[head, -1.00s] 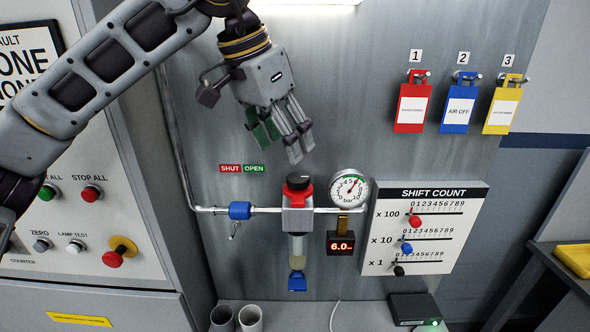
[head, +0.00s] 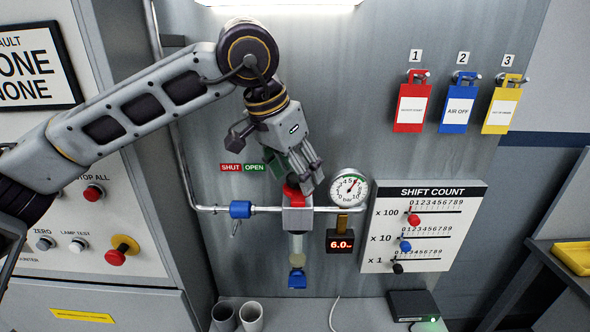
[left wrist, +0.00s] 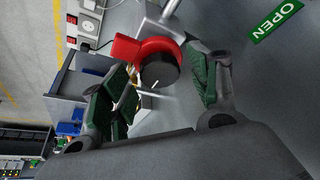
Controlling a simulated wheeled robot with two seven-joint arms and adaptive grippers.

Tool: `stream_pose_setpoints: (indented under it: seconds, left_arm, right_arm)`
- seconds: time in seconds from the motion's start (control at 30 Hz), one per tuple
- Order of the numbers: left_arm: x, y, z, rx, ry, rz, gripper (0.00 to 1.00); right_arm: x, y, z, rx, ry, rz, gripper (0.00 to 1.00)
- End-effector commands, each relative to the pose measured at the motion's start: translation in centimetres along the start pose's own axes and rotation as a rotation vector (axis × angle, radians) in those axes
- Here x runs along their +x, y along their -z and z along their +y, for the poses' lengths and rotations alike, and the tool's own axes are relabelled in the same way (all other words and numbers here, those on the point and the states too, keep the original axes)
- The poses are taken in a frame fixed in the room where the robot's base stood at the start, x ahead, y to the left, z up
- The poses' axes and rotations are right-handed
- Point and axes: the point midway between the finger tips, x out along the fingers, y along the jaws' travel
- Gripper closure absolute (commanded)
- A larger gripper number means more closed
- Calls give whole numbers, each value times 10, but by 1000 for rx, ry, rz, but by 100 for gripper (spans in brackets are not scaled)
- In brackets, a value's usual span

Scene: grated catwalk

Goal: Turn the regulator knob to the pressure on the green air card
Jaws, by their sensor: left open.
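The regulator (head: 297,218) is mounted on the wall pipe, with a red collar (head: 291,191) on top. Its black knob (left wrist: 160,71) shows in the left wrist view, with a white mark; in the head view my gripper hides it. My left gripper (head: 308,183) is open, its green-padded fingers spread on both sides of the knob in the left wrist view (left wrist: 160,90). I cannot tell whether they touch it. The round gauge (head: 349,188) has a red needle, and the display (head: 340,241) reads 6.0. No green card shows. My right gripper is out of view.
Red (head: 411,108), blue (head: 460,108) and yellow (head: 502,110) cards hang at upper right. A blue valve (head: 240,209) sits on the pipe left of the regulator. The shift count board (head: 425,225) is at right.

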Motion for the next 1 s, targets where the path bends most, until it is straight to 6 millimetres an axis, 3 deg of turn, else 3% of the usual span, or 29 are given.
stream_pose_setpoints:
  seconds: [0.07,0.4,1.0]
  left_arm:
    - [0,0,0,0,0,0,42]
    - [0,0,0,0,0,-1,85]
    - [1,0,2,-102,43,0,85]
  right_arm:
    - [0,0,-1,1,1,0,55]
    - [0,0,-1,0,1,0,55]
    - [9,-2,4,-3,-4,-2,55]
